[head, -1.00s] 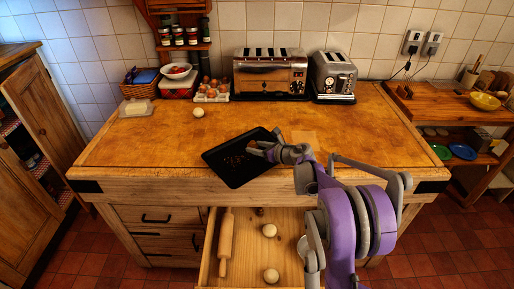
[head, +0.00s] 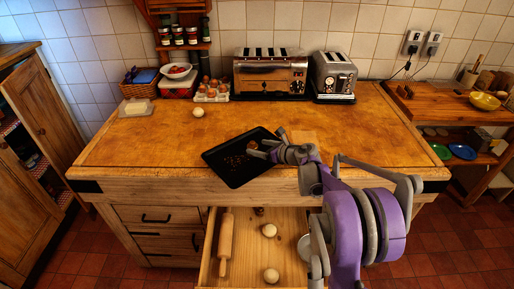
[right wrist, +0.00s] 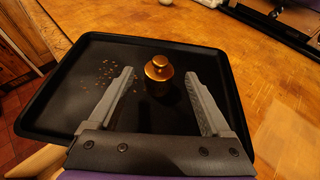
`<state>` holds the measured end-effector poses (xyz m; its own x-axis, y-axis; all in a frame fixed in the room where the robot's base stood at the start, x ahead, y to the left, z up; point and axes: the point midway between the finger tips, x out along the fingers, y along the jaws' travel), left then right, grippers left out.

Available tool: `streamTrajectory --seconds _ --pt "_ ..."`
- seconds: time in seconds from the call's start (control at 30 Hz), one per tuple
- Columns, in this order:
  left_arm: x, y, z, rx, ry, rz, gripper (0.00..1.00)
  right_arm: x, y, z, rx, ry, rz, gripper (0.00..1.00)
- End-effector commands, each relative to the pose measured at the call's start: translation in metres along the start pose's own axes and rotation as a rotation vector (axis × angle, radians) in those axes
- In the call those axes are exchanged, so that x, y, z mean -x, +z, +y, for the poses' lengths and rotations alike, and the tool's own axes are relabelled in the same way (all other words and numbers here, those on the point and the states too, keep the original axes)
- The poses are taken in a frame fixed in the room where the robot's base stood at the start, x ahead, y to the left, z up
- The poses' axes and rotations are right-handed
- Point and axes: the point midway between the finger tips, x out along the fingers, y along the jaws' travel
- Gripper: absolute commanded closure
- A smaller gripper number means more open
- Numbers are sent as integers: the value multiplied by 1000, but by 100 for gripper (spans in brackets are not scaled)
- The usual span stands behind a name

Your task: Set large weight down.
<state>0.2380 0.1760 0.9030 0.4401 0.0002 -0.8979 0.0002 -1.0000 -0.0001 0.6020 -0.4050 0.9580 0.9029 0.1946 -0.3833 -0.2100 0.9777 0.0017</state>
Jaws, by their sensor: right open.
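The large weight (right wrist: 158,82) is a brass cylinder with a knob on top. In the right wrist view it stands upright on the black tray (right wrist: 65,118), between the fingers of my right gripper (right wrist: 159,74). The fingers are open, with a gap on each side of the weight. In the head view the tray (head: 238,178) lies tilted across the front of the wooden counter, and my right gripper (head: 262,149) is over its right part. The weight is small and hard to make out there. My left gripper is out of view.
Small crumbs (right wrist: 108,72) lie on the tray. Below, an open drawer (head: 285,222) holds a rolling pin (head: 225,245) and pale dough balls (head: 271,275). Two toasters (head: 270,75) and an egg carton (head: 212,92) stand at the back. The counter's left and right parts are mostly clear.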

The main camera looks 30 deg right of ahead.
Motion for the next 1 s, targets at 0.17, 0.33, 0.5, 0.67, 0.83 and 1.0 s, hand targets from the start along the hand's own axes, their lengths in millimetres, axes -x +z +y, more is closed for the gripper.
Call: streamTrajectory --seconds 0.17,0.33,0.5,0.67,0.83,1.0 --pt "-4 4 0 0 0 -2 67 41 -2 0 -1 -2 1 18" --pt "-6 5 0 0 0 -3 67 75 -2 0 -2 -2 1 18" --pt "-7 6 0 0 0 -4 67 95 -1 0 0 -1 1 18" --pt "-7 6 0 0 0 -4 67 102 -1 0 0 1 1 18" --pt "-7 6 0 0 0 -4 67 101 17 10 -76 -24 -54 18" --pt "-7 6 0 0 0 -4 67 115 80 42 -554 -140 -317 18"
